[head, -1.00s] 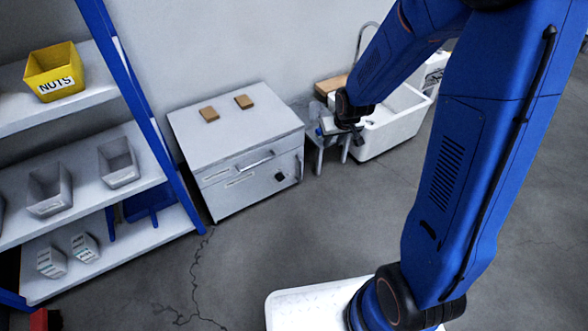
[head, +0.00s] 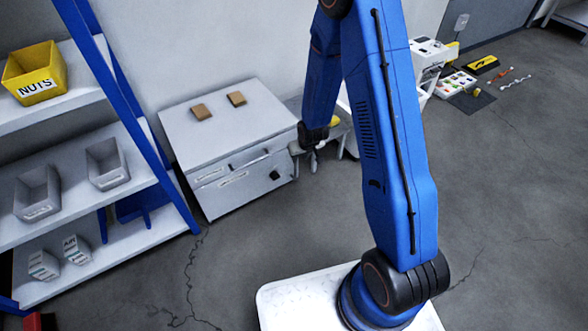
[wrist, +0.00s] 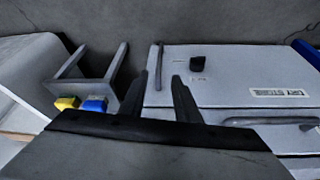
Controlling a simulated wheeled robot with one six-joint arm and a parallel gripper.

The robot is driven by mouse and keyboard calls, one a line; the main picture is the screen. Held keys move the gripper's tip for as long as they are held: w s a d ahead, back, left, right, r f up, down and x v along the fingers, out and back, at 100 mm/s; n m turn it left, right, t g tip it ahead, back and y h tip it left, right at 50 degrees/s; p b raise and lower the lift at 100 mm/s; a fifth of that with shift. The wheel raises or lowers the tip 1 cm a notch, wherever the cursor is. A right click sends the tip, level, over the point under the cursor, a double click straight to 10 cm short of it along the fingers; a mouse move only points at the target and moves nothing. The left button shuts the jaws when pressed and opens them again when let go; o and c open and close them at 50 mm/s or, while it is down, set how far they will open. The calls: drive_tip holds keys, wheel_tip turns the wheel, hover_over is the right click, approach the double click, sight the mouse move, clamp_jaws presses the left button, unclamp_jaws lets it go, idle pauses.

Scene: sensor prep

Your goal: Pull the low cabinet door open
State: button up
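The low grey cabinet (head: 225,125) stands against the wall in the head view. Its front has a drawer with a bar handle above and a door (wrist: 225,75) below. The door carries a dark knob (wrist: 197,63) and a label. Its upright bar handle (wrist: 158,60) is at the door's left edge in the wrist view. My gripper (wrist: 160,76) is open, and the upright handle shows between its fingertips in that picture; I cannot tell the depth. In the head view my gripper (head: 313,158) is at the cabinet's front right. The door looks closed.
A small grey stool (wrist: 90,75) with yellow (wrist: 67,103) and blue (wrist: 94,104) items stands beside the cabinet, close to my gripper. A white basin (wrist: 30,70) is beyond it. Shelves (head: 110,188) with bins stand at the left. The floor before the cabinet is clear.

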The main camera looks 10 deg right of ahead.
hover_over(295, 178)
drive_tip(key=f, duration=1.5)
drive_tip(key=shift+w+d+f, duration=0.15)
drive_tip(key=shift+w+f, duration=0.05)
drive_tip(key=shift+w, duration=0.15)
clamp_jaws()
